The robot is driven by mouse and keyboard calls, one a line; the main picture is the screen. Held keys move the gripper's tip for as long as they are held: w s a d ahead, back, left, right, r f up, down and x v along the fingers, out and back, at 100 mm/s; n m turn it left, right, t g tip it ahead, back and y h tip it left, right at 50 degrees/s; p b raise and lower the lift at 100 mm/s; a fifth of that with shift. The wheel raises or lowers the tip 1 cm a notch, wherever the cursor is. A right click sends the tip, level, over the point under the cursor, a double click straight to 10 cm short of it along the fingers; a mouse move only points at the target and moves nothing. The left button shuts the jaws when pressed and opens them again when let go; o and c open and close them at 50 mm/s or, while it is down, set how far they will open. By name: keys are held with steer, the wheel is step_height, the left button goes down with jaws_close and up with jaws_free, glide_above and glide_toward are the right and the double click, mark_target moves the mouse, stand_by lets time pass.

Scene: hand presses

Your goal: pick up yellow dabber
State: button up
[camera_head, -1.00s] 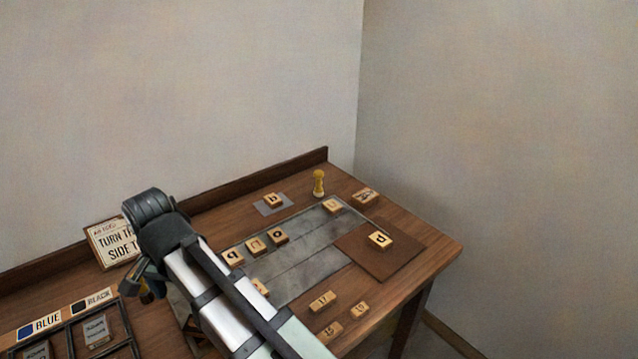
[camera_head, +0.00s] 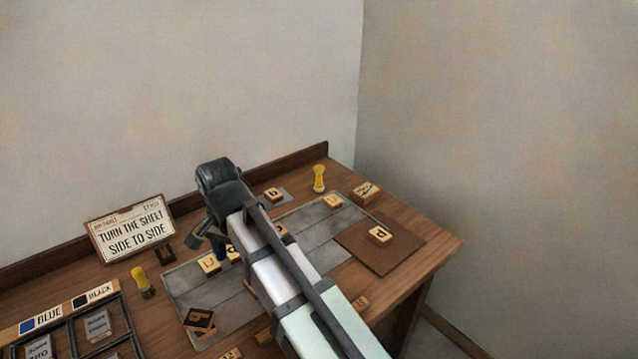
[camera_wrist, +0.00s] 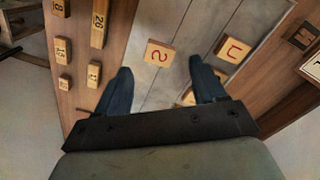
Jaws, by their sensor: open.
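Two yellow upright pieces show in the head view, and I cannot tell for sure which is the dabber. One yellow piece (camera_head: 318,179) stands at the back right, beyond the grey plate. The other yellow piece (camera_head: 142,281), with a dark lower end, stands at the left between the sign and the rack. My gripper (camera_head: 206,243) is over the left part of the grey plate, between the two and apart from both. The wrist view shows my gripper (camera_wrist: 160,66) open and empty between its dark fingers. No yellow piece shows in that view.
Letter blocks sit on the grey plate (camera_head: 328,238), including an S-like block (camera_wrist: 158,52) and a U block (camera_wrist: 233,48). A brown mat (camera_head: 400,257) bears a block at right. A sign (camera_head: 130,228) and dark rack (camera_head: 68,335) stand at left.

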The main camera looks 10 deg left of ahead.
steer(key=w+d+f+m, duration=0.1)
steer(key=w+d+m, duration=0.3)
steer(key=w+d, duration=1.2)
steer(key=n+t+y, duration=0.3)
steer(key=n+t, duration=0.3)
steer(key=n, duration=0.5)
glide_toward(318, 167)
steer(key=x, duration=0.7)
steer(key=shift+f, duration=0.25)
steer(key=shift+d+x, duration=0.15)
steer(key=shift+x, duration=1.25)
steer(key=shift+d+x, duration=0.15)
steer(key=shift+x, duration=1.2)
steer(key=c, duration=1.2)
